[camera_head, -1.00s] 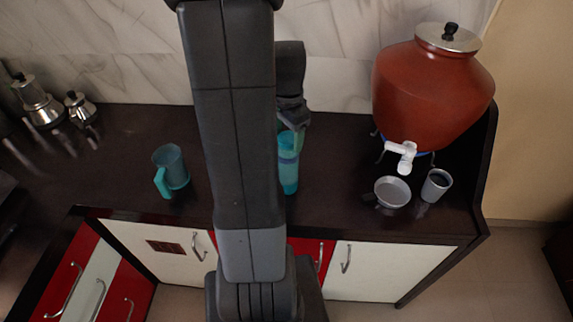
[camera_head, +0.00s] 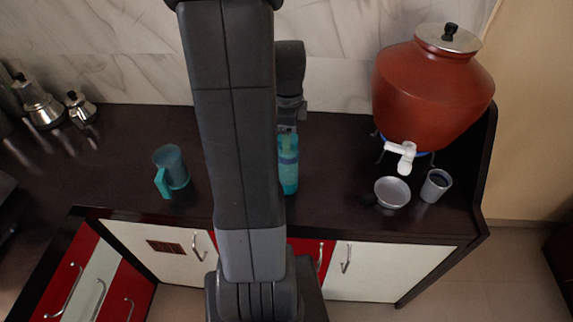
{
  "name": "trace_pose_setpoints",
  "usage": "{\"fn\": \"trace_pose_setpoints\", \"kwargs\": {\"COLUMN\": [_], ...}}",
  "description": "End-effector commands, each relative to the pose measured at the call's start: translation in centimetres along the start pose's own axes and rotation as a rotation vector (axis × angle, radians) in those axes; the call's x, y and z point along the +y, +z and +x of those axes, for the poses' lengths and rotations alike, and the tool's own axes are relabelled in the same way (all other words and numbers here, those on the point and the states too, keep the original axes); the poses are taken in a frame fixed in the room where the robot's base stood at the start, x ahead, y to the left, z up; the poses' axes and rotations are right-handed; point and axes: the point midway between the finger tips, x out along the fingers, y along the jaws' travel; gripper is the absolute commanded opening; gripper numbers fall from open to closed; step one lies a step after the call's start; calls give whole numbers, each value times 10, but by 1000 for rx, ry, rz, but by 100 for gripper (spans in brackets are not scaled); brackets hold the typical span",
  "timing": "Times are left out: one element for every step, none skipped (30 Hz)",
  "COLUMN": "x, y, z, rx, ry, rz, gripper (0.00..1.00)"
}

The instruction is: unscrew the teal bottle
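The teal bottle (camera_head: 289,172) stands upright on the dark counter, just right of my arm in the head view. My arm hides its left edge. My gripper (camera_head: 288,127) is directly above the bottle, pointing down at its top. The fingers and the bottle's cap overlap in this view. I cannot make out whether the fingers are closed on the cap.
A teal mug (camera_head: 172,168) stands left of my arm. A red dispenser (camera_head: 432,92) with a white tap is at right, with a grey pan (camera_head: 392,192) and grey cup (camera_head: 436,185) before it. Metal pots (camera_head: 40,103) stand at far left. A marble wall backs the counter (camera_head: 330,205).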

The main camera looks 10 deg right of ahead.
Motion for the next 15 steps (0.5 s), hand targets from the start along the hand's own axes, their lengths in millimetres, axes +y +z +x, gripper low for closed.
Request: {"fn": "trace_pose_setpoints", "kwargs": {"x": [0, 0, 0, 0, 0, 0, 0, 0, 0, 0, 0, 0, 0, 0, 0], "y": [0, 0, 0, 0, 0, 0, 0, 0, 0, 0, 0, 0, 0, 0, 0], "z": [0, 0, 0, 0, 0, 0, 0, 0, 0, 0, 0, 0, 0, 0, 0], "rx": [0, 0, 0, 0, 0, 0, 0, 0, 0, 0, 0, 0, 0, 0, 0], "ry": [0, 0, 0, 0, 0, 0, 0, 0, 0, 0, 0, 0, 0, 0, 0], "rz": [0, 0, -1, -1, -1, -1, -1, -1, -1, -1, -1, -1, -1, -1, -1], "gripper": [68, 68, 68, 68, 68, 60, 54, 48, 40, 34, 29, 27, 27, 27, 27]}}
